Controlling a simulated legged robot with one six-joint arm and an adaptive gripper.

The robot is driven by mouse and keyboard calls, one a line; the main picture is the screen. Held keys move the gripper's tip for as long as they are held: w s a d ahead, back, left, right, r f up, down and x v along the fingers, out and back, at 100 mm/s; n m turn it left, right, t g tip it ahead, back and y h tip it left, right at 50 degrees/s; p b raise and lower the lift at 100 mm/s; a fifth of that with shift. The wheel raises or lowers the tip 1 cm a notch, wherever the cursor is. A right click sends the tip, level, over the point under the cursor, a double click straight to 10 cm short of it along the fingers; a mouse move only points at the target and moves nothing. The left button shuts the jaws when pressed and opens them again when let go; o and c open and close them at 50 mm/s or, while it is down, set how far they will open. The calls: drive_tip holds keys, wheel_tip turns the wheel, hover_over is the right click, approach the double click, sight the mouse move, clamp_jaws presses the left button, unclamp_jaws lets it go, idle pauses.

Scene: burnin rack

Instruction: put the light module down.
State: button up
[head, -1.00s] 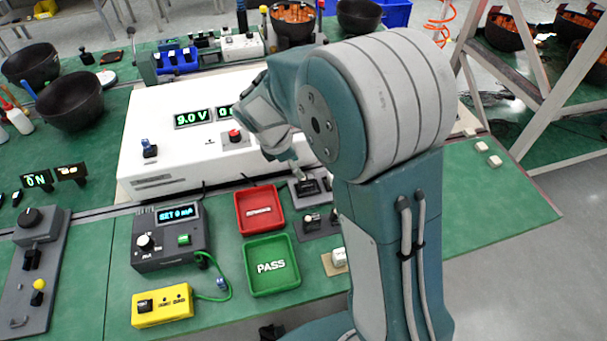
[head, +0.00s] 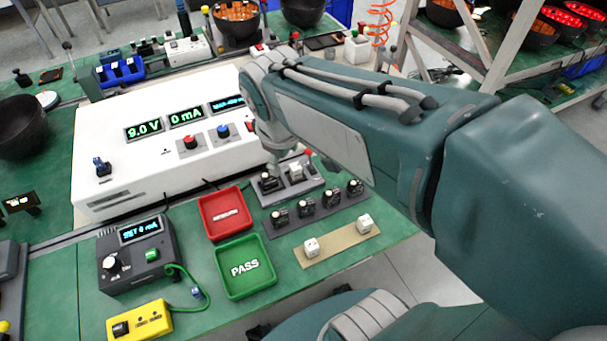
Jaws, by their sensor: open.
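My gripper (head: 272,167) points down at the back of the bench, just above a grey fixture (head: 310,187). It is small here and partly covered by my own wrist; no module shows held in it. A dark block (head: 268,183) sits in the fixture's left part, right under the fingertips; I cannot tell whether they touch. A white cube-like module (head: 295,172) sits beside it in the same fixture. Two similar white modules, one left (head: 312,247) and one right (head: 365,224), rest on a tan strip (head: 338,243). I cannot tell which is the light module.
A white power unit (head: 110,150) reading 9.0 V and 0 mA stands behind. A red tray (head: 208,229) and a green PASS tray (head: 229,291) lie left of a grey strip with several black knobbed modules (head: 305,208). A dark control box (head: 130,275) stands farther left.

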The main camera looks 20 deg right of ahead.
drive_tip(key=s+r+m+t+y, duration=0.1)
drive_tip(key=s+m+t, duration=0.1)
drive_tip(key=s+m, duration=0.4)
drive_tip(key=shift+s+d+r+m+t, duration=0.2)
drive_tip(key=shift+s+d+m+t, duration=0.15)
drive_tip(key=shift+s, duration=0.65)
